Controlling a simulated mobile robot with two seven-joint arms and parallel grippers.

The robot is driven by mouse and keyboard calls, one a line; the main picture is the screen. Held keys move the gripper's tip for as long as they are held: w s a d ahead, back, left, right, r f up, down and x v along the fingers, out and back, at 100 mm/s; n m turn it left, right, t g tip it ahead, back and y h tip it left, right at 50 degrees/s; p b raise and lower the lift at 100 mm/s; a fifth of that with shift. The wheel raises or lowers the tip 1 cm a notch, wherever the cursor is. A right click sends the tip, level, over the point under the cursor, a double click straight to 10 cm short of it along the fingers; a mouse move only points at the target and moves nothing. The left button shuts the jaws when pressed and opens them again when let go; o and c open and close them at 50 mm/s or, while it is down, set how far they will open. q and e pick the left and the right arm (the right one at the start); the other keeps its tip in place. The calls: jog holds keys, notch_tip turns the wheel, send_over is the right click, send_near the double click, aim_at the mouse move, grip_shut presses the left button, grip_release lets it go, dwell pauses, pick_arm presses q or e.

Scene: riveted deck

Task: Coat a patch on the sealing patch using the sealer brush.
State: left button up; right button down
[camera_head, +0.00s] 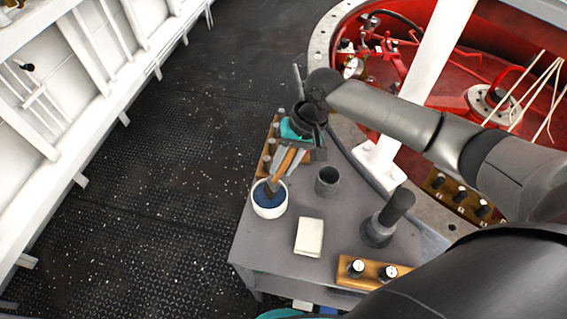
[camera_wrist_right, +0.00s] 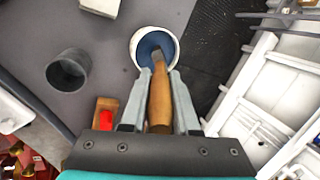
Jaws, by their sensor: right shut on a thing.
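My right gripper (camera_head: 287,163) is shut on the wooden handle of the sealer brush (camera_head: 279,174). The brush points down, with its dark bristle end inside a white bowl (camera_head: 258,205) of dark blue sealer (camera_head: 266,200). In the right wrist view the brush (camera_wrist_right: 160,102) lies between the two grey fingers (camera_wrist_right: 160,85), its head over the blue inside the white bowl (camera_wrist_right: 137,47). A pale flat block (camera_head: 309,237), likely the sealing patch, lies on the grey table right of the bowl; its edge shows in the wrist view (camera_wrist_right: 101,5). I see no left gripper.
On the grey table (camera_head: 275,250) stand a dark cup (camera_head: 327,180), a dark cylinder on a wide base (camera_head: 388,218), and a wooden block with gauges (camera_head: 372,272). A wooden rack (camera_head: 262,160) is behind the bowl. A red-lined round tub (camera_head: 450,75) adjoins the far right.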

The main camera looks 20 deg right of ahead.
jog(key=shift+f, duration=0.5)
dwell(0.8)
jog(key=shift+s+f+p, duration=0.15)
jog(key=shift+f+p, duration=0.05)
jog(key=shift+p, duration=0.2)
dwell(2.3)
notch_tip(320, 180, up, 7)
jog(key=p, duration=0.9)
jog(key=shift+r, duration=0.2)
dwell(0.6)
